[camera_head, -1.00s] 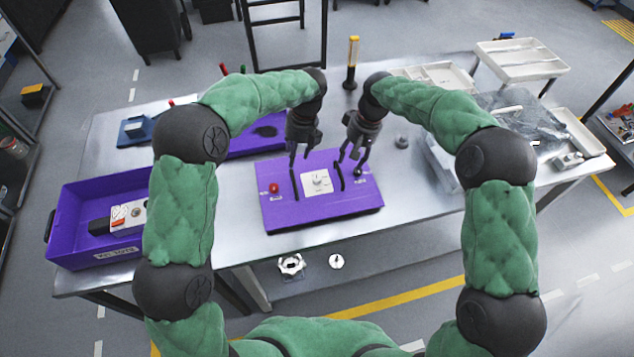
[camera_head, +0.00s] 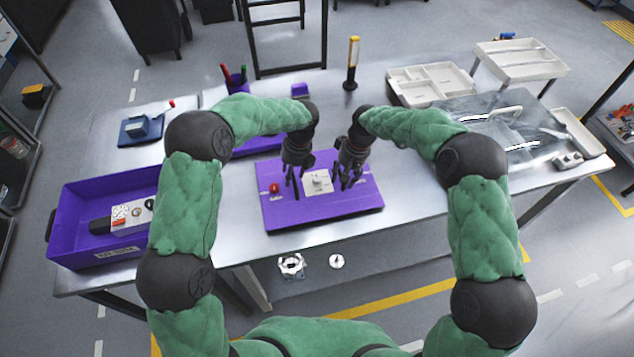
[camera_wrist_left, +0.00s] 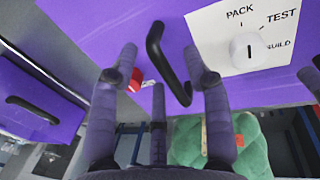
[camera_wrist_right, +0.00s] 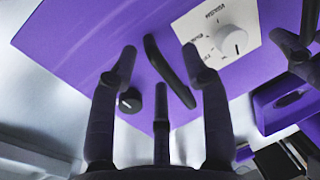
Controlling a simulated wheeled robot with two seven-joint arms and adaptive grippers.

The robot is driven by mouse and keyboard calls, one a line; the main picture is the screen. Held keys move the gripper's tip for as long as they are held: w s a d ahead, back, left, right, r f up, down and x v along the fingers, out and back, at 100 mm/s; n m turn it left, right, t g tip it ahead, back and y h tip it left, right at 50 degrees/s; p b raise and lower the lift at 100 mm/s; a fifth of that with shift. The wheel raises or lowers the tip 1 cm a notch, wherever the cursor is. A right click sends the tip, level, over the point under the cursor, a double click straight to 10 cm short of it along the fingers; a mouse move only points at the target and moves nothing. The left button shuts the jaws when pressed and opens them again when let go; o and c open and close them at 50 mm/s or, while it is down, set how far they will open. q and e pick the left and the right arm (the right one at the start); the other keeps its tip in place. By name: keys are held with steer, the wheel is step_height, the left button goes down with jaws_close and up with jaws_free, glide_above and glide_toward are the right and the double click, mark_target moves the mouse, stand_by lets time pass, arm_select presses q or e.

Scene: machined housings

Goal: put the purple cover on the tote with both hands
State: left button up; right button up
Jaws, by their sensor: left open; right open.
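The purple cover (camera_head: 318,211) is a flat panel lying on the metal table, with a white dial plate, a red button and two black handles. The purple tote (camera_head: 68,238) stands open at the left end of the table with a white and grey device (camera_head: 130,213) in it. My left gripper (camera_head: 293,184) is open, its fingers on both sides of the left handle (camera_wrist_left: 163,58). My right gripper (camera_head: 349,182) is open, its fingers around the right handle (camera_wrist_right: 165,68). I cannot tell if the fingers touch the handles. The handles are mostly hidden in the head view.
A purple tray (camera_head: 262,142) lies behind my left arm. A blue block fixture (camera_head: 141,130) is at the back left. A yellow and black post (camera_head: 352,62) stands at the back. White trays (camera_head: 432,84) and a clear sheet (camera_head: 500,120) occupy the right. The table right of the cover is clear.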

arm_select(q)
steer(key=shift+s+a+f, duration=0.1)
steer(key=shift+f, duration=0.65)
arm_select(e)
steer(key=shift+a+f, duration=0.15)
steer(key=shift+f, duration=0.6)
arm_select(q)
steer(key=c, duration=0.8)
arm_select(e)
steer(key=c, duration=0.8)
arm_select(q)
jaws_close()
arm_select(e)
jaws_close()
steer(key=shift+a+r, duration=0.1)
